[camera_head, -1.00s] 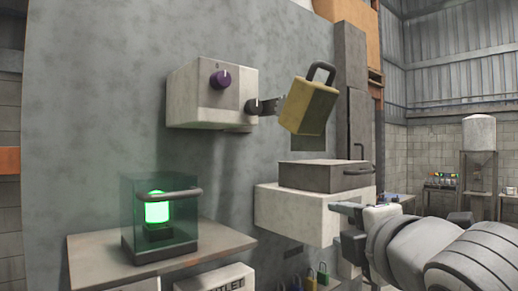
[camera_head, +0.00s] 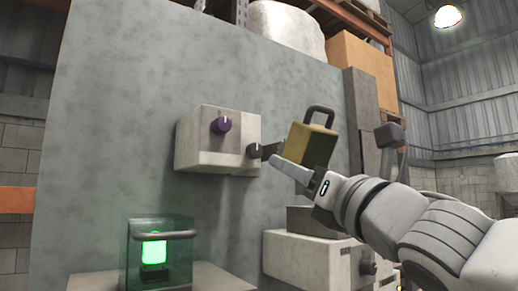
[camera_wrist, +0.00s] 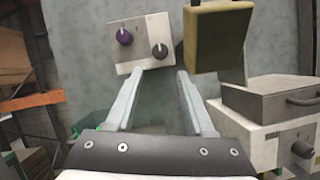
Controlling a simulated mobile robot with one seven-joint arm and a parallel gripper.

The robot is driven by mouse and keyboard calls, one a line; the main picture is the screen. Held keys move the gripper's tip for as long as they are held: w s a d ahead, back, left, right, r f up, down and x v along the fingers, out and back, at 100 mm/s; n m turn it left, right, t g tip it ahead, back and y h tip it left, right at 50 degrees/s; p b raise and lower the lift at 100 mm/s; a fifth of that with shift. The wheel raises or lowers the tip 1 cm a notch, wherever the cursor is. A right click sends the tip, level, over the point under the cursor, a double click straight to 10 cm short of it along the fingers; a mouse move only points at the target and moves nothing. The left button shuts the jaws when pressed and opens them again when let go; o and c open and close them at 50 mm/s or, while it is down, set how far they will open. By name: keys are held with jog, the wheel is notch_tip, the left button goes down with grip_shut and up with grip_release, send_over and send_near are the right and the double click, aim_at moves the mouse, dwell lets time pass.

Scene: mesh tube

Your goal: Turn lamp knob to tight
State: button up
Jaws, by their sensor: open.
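A pale wall box (camera_head: 200,157) carries a purple knob (camera_head: 221,125) with a white mark and a dark knob (camera_head: 253,150) lower right. In the wrist view the purple knob (camera_wrist: 124,36) and dark knob (camera_wrist: 160,51) both lie beyond my fingertips. I cannot tell which knob is the lamp's. A lamp (camera_head: 153,251) glows green inside a glass case on a shelf. My gripper (camera_head: 277,162) is just right of the dark knob in the head view. In the wrist view my gripper (camera_wrist: 163,75) is open and empty, its fingers pointing toward the box, apart from the knobs.
A yellow padlock-shaped block (camera_head: 310,146) hangs close beside my gripper; in the wrist view the block (camera_wrist: 218,38) is right of the fingers. A pale cabinet (camera_head: 310,262) stands below. The shelf (camera_head: 90,283) is lower left. The wall above the box is bare.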

aim_at(257, 151)
jog(key=p+x, duration=0.4)
jog(key=x, duration=0.8)
jog(key=shift+w+a, duration=0.2)
jog(key=shift+w, duration=0.15)
grip_shut()
